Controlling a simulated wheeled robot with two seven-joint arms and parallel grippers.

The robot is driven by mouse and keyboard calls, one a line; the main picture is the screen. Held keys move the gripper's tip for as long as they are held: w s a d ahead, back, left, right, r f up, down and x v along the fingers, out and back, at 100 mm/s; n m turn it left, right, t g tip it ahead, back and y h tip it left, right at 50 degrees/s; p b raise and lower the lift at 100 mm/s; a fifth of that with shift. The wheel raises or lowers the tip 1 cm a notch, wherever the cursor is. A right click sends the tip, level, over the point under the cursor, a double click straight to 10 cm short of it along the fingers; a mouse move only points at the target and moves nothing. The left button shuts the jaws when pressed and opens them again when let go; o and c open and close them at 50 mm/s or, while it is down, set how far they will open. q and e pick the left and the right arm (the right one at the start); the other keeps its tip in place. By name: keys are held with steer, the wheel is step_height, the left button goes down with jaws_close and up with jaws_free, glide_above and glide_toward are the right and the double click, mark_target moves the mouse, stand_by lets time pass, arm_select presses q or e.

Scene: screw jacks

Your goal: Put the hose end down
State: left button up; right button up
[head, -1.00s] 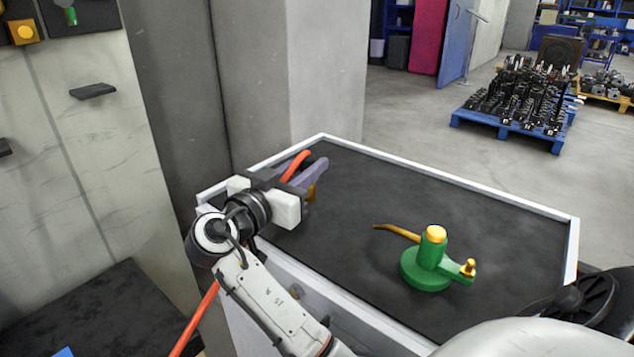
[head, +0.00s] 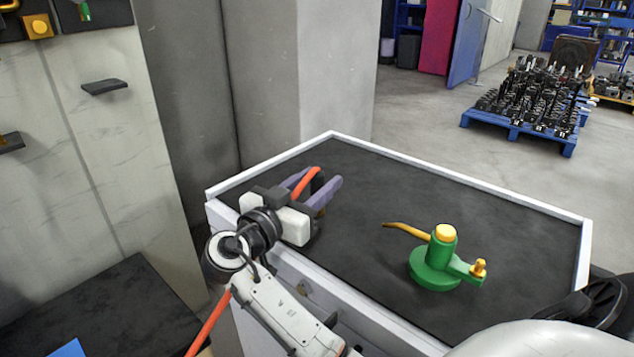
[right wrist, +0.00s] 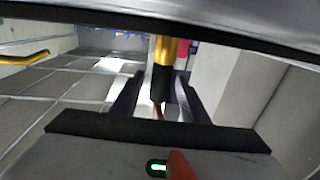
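My right gripper (head: 313,189) is over the left part of the black-topped bench (head: 380,180), with its two purple fingers spread apart. The orange hose (head: 306,182) shows between the fingers; its lower run (head: 208,322) hangs down below the arm. In the right wrist view, the hose end (right wrist: 163,78), with a brass tip and black sleeve, lies between the two dark fingers (right wrist: 160,100), with a gap on each side. I cannot tell whether the hose end touches the bench top. My left gripper is not in view.
A green screw jack (head: 437,265) with a brass cap and curved brass handle stands on the bench, right of the gripper. A raised white rim (head: 460,178) edges the bench. The bench middle is clear. A blue pallet (head: 515,130) of dark parts stands beyond.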

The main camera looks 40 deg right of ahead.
steer(key=shift+r, duration=0.15)
steer(key=b+v, duration=0.1)
steer(key=v, duration=1.1)
stand_by(1.9)
